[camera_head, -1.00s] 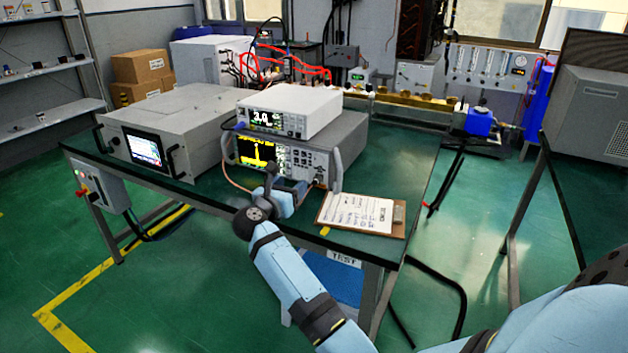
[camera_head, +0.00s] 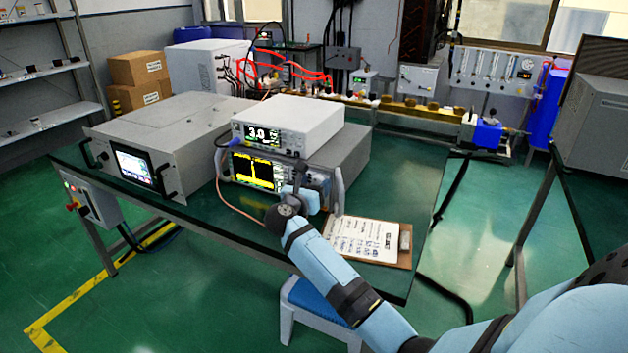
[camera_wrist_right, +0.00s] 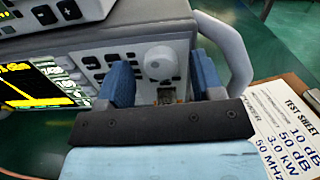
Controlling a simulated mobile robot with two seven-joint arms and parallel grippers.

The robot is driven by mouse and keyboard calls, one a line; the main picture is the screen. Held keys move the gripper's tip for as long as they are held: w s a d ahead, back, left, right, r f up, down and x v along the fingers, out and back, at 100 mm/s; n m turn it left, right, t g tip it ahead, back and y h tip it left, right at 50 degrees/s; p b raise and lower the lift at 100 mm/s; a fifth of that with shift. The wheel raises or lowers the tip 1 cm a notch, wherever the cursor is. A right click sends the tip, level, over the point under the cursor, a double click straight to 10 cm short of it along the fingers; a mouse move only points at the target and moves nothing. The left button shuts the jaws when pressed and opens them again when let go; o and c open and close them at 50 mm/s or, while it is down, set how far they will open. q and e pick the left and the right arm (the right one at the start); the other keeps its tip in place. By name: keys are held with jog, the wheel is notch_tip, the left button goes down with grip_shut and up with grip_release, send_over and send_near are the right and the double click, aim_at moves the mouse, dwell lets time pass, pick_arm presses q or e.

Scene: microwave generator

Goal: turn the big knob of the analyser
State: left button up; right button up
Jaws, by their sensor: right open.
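The analyser (camera_head: 258,170) is the lower instrument of a stack on the table, with a yellow trace on its dark screen. Its screen's edge also shows in the wrist view (camera_wrist_right: 38,88). The big knob (camera_wrist_right: 160,62) is pale grey and round, on the right part of the front panel. My right gripper (camera_wrist_right: 163,80) is open, its two blue fingers to the left and right of the knob. I cannot tell whether they touch it. In the head view my right gripper (camera_head: 303,197) and wrist hide the knob. My left gripper is not in view.
A white unit (camera_head: 290,120) sits on the analyser. A handle (camera_wrist_right: 228,48) curves out right of the knob. A clipboard with a test sheet (camera_head: 364,239) lies to the right. A grey cabinet (camera_head: 172,125) stands left, and a cable (camera_head: 222,195) hangs between.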

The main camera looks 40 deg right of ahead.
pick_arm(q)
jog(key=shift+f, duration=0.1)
pick_arm(e)
jog(key=c, duration=0.9)
jog(key=shift+r+n+p, duration=0.2)
jog(key=shift+n+p, duration=0.2)
jog(key=shift+p, duration=0.35)
jog(key=shift+r+n+p, duration=0.1)
jog(key=shift+n+p, duration=0.4)
jog(key=shift+p, duration=0.15)
jog(key=shift+n+p, duration=0.75)
jog(key=shift+n, duration=0.15)
jog(key=shift+f, duration=0.3)
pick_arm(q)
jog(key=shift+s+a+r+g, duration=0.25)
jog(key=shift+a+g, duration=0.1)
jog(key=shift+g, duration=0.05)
